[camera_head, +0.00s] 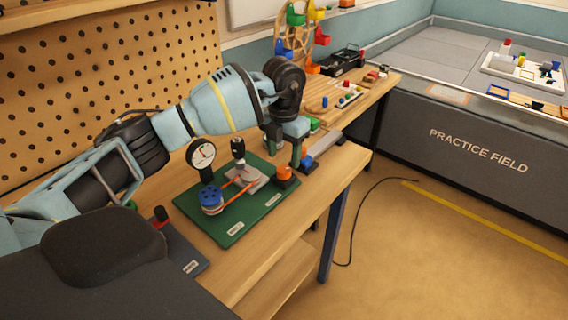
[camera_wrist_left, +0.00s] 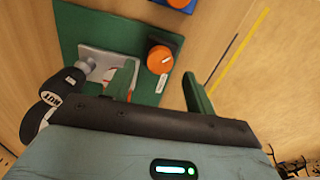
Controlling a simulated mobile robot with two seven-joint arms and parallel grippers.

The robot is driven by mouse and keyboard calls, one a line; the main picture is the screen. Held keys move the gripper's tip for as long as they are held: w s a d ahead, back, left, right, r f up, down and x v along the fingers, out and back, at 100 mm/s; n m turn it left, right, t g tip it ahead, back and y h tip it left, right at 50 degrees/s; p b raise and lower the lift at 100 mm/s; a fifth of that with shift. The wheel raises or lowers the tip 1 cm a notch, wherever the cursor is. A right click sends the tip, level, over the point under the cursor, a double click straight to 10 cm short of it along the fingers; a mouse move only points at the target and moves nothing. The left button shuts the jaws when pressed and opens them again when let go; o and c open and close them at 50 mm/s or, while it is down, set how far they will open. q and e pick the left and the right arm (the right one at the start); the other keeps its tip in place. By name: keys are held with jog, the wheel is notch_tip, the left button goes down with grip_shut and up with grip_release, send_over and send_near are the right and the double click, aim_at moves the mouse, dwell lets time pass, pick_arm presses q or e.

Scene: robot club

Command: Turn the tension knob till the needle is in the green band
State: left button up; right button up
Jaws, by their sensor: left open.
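The orange tension knob (camera_head: 284,173) sits on a black block at the right edge of the green board (camera_head: 238,228). In the left wrist view the knob (camera_wrist_left: 160,59) shows a white mark on its top and lies between and beyond the fingertips. My left gripper (camera_head: 284,152) is open above the knob, with its green fingers apart; no contact shows. The round gauge (camera_head: 202,153) stands at the back left of the board. Its white dial has a small needle, but it is too small to tell whether the needle is in the green band. My right gripper is not in view.
A blue pulley (camera_head: 211,198) with an orange belt stands on the board's left side. Small parts and a toy wheel (camera_head: 297,40) are farther along the bench. Floor at right is open.

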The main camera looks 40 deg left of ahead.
aim_at(284, 168)
pick_arm(q)
jog(key=shift+f, duration=1.95)
jog(key=shift+c, duration=0.3)
jog(key=c, duration=0.9)
jog(key=shift+m, duration=2.7)
jog(key=o, duration=1)
jog(key=shift+c, duration=0.2)
